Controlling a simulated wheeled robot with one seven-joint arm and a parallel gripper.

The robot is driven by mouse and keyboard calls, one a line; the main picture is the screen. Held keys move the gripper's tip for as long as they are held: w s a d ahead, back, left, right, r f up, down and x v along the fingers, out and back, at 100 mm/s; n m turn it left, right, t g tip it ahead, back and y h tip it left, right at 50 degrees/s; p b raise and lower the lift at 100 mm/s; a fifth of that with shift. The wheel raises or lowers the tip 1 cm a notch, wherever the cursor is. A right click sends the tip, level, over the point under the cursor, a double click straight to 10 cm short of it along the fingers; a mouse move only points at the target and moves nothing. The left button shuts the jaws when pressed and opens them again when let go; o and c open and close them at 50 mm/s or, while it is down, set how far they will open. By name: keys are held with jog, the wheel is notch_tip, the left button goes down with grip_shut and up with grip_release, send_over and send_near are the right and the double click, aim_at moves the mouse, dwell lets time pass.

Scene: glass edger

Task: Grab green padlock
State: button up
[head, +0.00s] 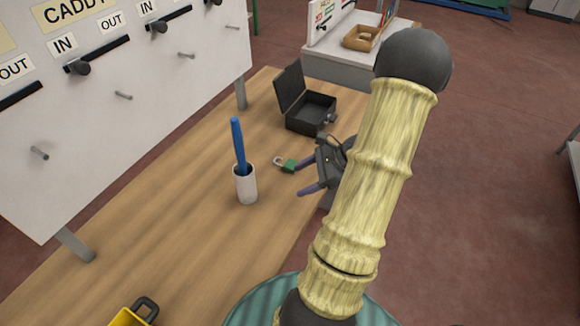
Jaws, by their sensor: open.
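The green padlock (289,166) lies on the wooden table, with its light metal shackle toward the left. My gripper (302,179) is just to the right of the padlock, with its two purple-tipped fingers spread and pointing left. The upper finger is beside or touching the padlock; I cannot tell which. The padlock does not look held. My arm, in a pale yellow sleeve, covers the right side of the table and part of my gripper.
A white cup (245,187) holding a blue stick-like tool (238,145) stands left of the padlock. An open black case (309,112) sits behind it. A yellow padlock (128,317) is at the front left. A white board with pegs (130,95) lines the table's left side.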

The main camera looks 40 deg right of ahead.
jog(key=s+d+m+t+h, duration=0.2)
jog(key=s+d+m+t, duration=0.2)
jog(key=d, duration=0.7)
jog(key=m+t, duration=0.2)
jog(key=m, duration=0.1)
jog(key=shift+d+f+h, duration=0.3)
jog(key=shift+d+f, duration=0.05)
jog(key=shift+d, duration=0.05)
jog(key=p, duration=0.2)
send_near(292, 164)
jog(key=x, duration=0.4)
jog(key=shift+w+d, duration=0.1)
jog(key=shift+d, duration=0.1)
jog(key=p+x, duration=0.1)
jog(key=x, duration=0.1)
jog(key=p+x, duration=0.1)
jog(key=x, duration=0.1)
jog(key=shift+a, duration=0.35)
jog(key=shift+w+a+f, duration=0.1)
jog(key=shift+w+f, duration=0.15)
jog(key=shift+w, duration=0.15)
